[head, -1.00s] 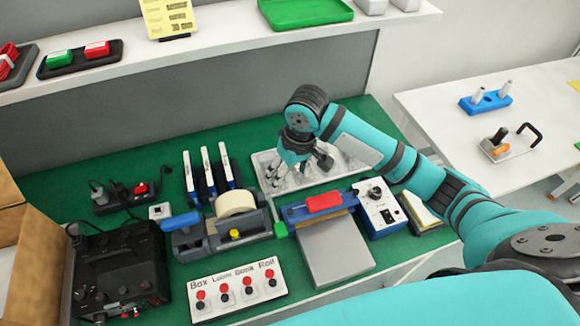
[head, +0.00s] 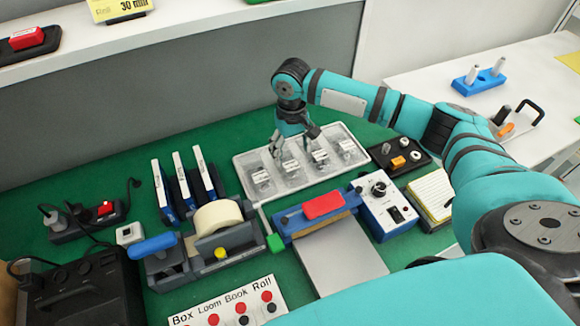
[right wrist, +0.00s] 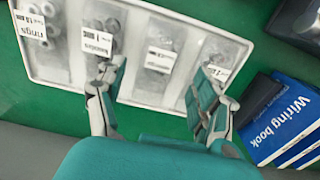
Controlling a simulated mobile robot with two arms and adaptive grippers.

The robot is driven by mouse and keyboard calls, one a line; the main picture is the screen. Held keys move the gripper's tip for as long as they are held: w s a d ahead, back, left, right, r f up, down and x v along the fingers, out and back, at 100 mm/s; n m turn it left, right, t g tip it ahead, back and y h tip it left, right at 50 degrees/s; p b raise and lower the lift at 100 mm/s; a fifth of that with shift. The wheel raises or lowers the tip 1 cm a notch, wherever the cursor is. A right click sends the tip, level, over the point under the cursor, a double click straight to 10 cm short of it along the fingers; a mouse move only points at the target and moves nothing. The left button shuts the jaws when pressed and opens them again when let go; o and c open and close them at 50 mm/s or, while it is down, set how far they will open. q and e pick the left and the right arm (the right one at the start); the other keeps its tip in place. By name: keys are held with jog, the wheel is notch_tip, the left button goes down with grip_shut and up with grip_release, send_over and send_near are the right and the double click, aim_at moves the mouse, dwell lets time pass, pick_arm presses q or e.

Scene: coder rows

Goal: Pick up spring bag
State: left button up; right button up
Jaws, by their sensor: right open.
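A white tray (head: 247,163) on the green mat holds a row of small clear bags with white labels. They show in the head view as a left bag (head: 262,182), a second bag (head: 291,170), a third bag (head: 319,158) and a right bag (head: 346,149). In the right wrist view, the leftmost bag (right wrist: 48,50) has a label partly reading "rings"; I cannot tell which bag is the spring bag. My right gripper (head: 295,149) is open and empty above the tray's left half. Its fingers (right wrist: 160,82) straddle one bag in the right wrist view. My left gripper is out of view.
Blue books (head: 186,188) stand left of the tray. A tape dispenser (head: 222,222), a sealer with a red block (head: 323,205) and a white control box (head: 385,205) sit in front. A black tray of small parts (head: 400,158) is to the right.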

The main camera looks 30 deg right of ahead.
aim_at(291, 166)
notch_tip(291, 166, down, 2)
jog(key=shift+f, duration=0.1)
notch_tip(291, 166, down, 4)
jog(key=shift+r, duration=0.25)
jog(key=shift+f, duration=0.65)
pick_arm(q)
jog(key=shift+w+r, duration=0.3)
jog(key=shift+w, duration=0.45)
pick_arm(e)
jog(key=c, duration=1)
